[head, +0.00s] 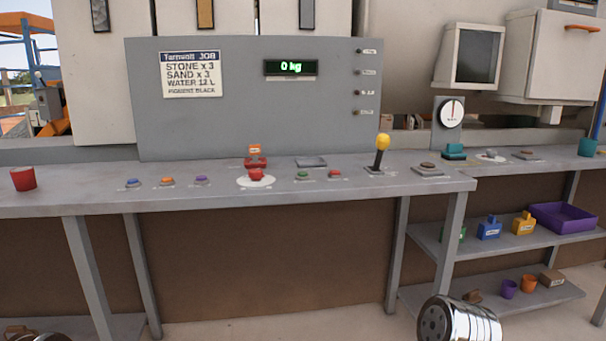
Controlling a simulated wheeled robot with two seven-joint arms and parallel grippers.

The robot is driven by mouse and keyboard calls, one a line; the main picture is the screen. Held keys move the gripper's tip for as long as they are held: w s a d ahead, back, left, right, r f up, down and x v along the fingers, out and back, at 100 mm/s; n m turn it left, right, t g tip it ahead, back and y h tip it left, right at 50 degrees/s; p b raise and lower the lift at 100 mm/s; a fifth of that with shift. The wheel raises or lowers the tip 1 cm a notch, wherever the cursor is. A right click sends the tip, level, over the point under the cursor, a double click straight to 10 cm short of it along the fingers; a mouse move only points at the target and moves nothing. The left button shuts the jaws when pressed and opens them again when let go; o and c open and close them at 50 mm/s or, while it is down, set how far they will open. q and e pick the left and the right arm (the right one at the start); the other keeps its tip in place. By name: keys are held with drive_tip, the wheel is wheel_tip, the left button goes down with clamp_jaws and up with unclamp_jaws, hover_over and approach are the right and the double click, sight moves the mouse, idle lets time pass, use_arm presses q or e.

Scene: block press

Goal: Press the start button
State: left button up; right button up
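A green button (303,175) sits on the grey console top (90,198), right of the middle. A red button (335,174) is just right of it. A larger red mushroom button (256,175) stands on a white disc to its left. Blue (133,183), orange (167,181) and purple (202,180) buttons are farther left. The small labels by the buttons are too small to read, so I cannot tell which one is marked start.
A yellow-knobbed lever (382,146) stands right of the buttons. A grey panel (225,115) behind carries a job card (190,74) and a display (291,68) reading 0 kg. A red cup (23,179) is at the left end. The console's front edge is clear.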

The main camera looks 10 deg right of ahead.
drive_tip(key=shift+c, duration=0.4)
clamp_jaws()
idle(1.3)
